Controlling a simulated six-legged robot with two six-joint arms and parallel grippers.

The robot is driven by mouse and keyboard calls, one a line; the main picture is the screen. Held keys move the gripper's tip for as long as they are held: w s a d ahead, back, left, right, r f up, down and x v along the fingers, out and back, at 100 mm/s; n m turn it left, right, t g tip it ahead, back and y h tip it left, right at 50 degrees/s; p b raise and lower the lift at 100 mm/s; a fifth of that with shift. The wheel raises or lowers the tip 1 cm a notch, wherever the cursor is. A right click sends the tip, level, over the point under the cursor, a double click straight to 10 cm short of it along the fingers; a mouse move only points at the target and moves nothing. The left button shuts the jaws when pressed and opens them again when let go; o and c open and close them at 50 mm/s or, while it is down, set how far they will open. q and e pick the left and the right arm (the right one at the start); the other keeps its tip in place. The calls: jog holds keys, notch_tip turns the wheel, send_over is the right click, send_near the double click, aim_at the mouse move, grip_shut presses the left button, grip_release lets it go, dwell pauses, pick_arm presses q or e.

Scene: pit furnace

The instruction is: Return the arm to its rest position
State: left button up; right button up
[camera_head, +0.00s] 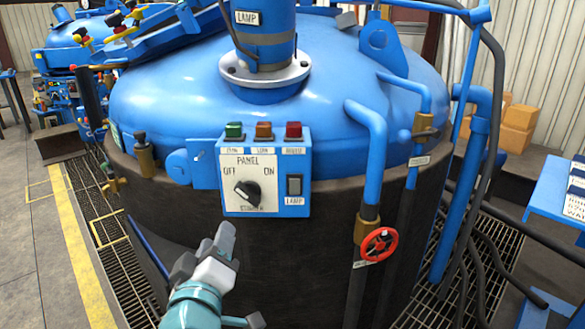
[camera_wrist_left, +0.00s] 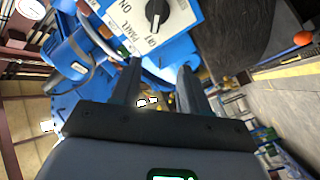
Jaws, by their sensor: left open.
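My left gripper (camera_head: 224,240) is in the lower middle of the head view, below and a little left of the control panel (camera_head: 262,166) on the blue pit furnace (camera_head: 170,85). Its teal and white arm comes in from the bottom. In the left wrist view, the two dark fingers of the left gripper (camera_wrist_left: 157,82) stand apart with nothing held between them. The panel's black rotary knob (camera_head: 247,193) sits between OFF and ON labels and also shows in the wrist view (camera_wrist_left: 156,14). My right gripper is in neither view.
A red valve wheel (camera_head: 379,244) and blue pipes (camera_head: 368,150) stand right of the panel. A blue table (camera_head: 560,190) is at the right edge. Cardboard boxes (camera_head: 518,127) are behind. Open floor (camera_head: 35,230) with a yellow line lies at left.

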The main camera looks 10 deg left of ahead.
pick_arm(q)
notch_tip(320, 180, down, 31)
jog(key=a+m+g+h, duration=0.1)
jog(key=a+m+g, duration=0.15)
jog(key=g, duration=0.55)
jog(key=s+d+f+m+g+h, duration=0.2)
jog(key=s+d+f+g, duration=0.2)
jog(key=s+f, duration=0.45)
jog(key=s+d+f+m+g+h, duration=0.3)
jog(key=s+d+f, duration=0.1)
jog(key=s+f, duration=0.45)
notch_tip(320, 180, up, 24)
jog(key=s+d+m+g+p, duration=0.1)
jog(key=s+d+g+p, duration=0.1)
jog(key=p, duration=2.2)
jog(key=shift+s+h, duration=0.4)
